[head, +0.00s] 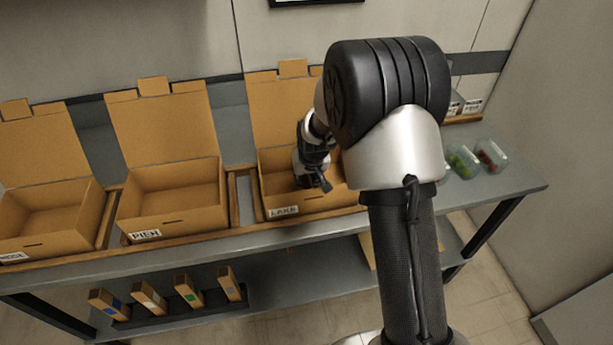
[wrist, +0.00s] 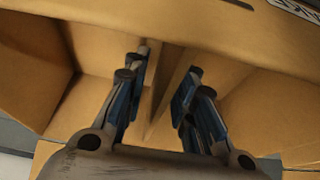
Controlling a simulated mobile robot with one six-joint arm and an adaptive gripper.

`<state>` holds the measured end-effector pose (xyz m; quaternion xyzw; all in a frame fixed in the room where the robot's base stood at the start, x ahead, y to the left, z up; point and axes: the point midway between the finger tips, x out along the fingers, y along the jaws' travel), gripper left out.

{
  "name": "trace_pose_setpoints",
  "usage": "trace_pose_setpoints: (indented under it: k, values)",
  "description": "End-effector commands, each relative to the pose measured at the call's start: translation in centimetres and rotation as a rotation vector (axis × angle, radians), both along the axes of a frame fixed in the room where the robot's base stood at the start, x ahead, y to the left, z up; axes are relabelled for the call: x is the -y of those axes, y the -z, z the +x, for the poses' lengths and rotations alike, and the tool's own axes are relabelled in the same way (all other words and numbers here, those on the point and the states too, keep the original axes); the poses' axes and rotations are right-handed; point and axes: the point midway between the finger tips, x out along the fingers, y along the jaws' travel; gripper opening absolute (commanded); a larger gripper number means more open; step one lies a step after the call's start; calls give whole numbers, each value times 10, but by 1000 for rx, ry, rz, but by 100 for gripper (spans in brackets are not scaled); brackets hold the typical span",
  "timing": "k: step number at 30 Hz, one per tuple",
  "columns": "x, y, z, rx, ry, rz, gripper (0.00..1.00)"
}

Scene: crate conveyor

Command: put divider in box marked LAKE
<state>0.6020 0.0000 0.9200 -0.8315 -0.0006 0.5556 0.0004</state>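The open cardboard box marked LAKE (head: 318,202) stands on the bench, its lid raised behind it. My gripper (head: 319,184) reaches down into this box. In the wrist view, a thin cardboard divider (wrist: 172,82) stands upright inside the box, between the two fingers of my gripper (wrist: 164,80). The fingers are apart, with gaps showing beside the divider, so it looks unclamped. The divider's lower end is partly hidden by the gripper body. In the head view, my arm covers the box's right part and I cannot make out the divider.
An open, empty box marked PIEN (head: 172,208) stands to the left, and another open box (head: 50,220) beyond it. Clear tubs (head: 462,163) with green and red contents sit at right. A lower shelf rack (head: 170,311) holds several upright cardboard pieces.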

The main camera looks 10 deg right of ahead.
Motion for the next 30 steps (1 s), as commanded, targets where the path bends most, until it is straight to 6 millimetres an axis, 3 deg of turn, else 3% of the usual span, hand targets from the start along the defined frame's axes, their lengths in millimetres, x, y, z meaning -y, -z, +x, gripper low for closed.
trace_pose_setpoints:
  k: [5,15,25,28,30]
  values:
    - [0,-18,-4,3,0,0,25]
    - [0,-86,-32,3,0,0,25]
    - [0,-122,-50,4,0,0,25]
    - [0,-146,-66,9,0,0,25]
    - [0,-172,-87,14,0,0,25]
